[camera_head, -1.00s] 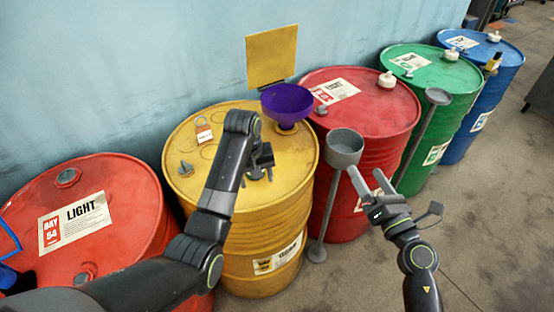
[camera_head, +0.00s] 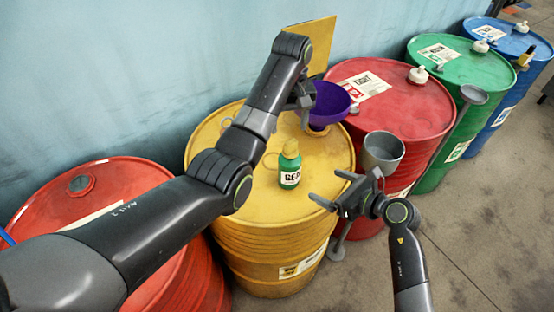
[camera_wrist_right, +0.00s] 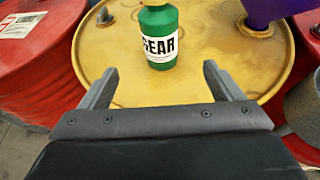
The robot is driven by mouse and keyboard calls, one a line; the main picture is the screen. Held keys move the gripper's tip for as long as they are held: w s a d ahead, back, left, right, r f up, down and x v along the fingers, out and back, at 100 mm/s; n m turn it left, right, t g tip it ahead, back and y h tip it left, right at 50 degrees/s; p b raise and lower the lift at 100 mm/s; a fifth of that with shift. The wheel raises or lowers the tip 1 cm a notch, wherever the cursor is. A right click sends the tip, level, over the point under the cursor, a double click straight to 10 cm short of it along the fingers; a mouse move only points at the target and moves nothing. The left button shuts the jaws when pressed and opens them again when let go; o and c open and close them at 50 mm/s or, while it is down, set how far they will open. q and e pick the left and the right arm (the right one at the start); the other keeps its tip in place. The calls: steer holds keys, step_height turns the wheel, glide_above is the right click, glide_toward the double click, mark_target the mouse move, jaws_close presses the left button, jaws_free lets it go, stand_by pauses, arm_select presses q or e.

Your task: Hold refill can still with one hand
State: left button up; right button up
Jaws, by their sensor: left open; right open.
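The refill can appears to be a small green bottle (camera_head: 289,171) with a yellow-green cap and a white GEAR label. It stands upright on the yellow drum (camera_head: 232,182). My right gripper (camera_head: 325,186) is open and empty to its right, its fingers pointing at the bottle. In the right wrist view the bottle (camera_wrist_right: 158,50) is just beyond the open fingertips (camera_wrist_right: 160,72), centred between them and apart from both. My left gripper (camera_head: 304,112) is open near the purple funnel (camera_head: 328,101), partly hidden by its own arm. I cannot tell whether it touches the funnel.
The funnel stands in the yellow drum's far opening. A grey cup on a stand (camera_head: 383,150) is close to my right gripper. A yellow board (camera_head: 322,42) is behind the funnel. Red (camera_head: 425,110), green (camera_head: 465,72) and blue (camera_head: 515,42) drums stand right. Another red drum (camera_head: 130,180) is left.

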mark_target(288, 168)
arm_select(q)
steer(key=shift+s+d+r, duration=0.15)
steer(key=shift+s+d, duration=0.1)
steer(key=shift+d, duration=0.15)
steer(key=shift+s, duration=0.1)
arm_select(e)
steer(key=x, duration=1.6)
steer(key=shift+w+a, duration=0.1)
steer(key=shift+a, duration=0.05)
